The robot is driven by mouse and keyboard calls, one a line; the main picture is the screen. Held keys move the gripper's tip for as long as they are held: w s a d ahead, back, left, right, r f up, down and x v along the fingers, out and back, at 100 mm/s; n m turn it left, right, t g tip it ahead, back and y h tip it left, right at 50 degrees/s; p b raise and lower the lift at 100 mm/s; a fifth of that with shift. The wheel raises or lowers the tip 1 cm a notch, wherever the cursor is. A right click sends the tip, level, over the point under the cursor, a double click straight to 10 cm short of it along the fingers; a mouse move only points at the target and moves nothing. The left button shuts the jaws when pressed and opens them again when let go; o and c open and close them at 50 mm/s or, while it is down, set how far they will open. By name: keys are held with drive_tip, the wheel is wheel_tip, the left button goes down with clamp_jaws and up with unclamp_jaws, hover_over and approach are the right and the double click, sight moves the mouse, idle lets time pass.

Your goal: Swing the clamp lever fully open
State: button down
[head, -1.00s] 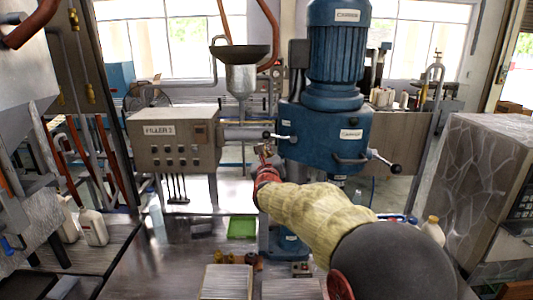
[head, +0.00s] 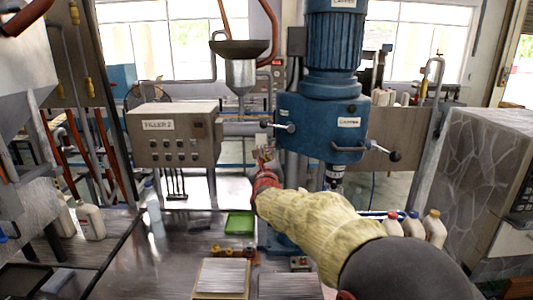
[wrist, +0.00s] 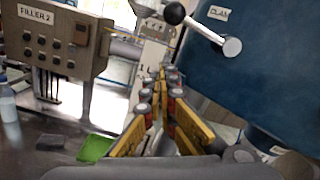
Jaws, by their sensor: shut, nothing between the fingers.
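The clamp lever (head: 278,126) is a short silver rod with a black ball on the left side of the blue machine head (head: 320,130). It points left, nearly level, in the head view. In the wrist view the lever (wrist: 202,28) runs from a silver hub up-left to its black ball, beside a partly readable label. My gripper (head: 262,160) is below the lever, apart from it. In the wrist view my gripper (wrist: 163,78) has its yellow and grey fingers shut together and empty, with the lever up-right of the tips.
A second ball-ended lever (head: 383,151) is on the machine's right. The FILLER 2 box (head: 172,135) stands left, with a funnel (head: 240,65) behind. A green tray (head: 240,223), small brown parts and white bottles (head: 433,228) are on the bench below.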

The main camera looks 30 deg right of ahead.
drive_tip(key=v, duration=0.8)
drive_tip(key=shift+r, duration=0.15)
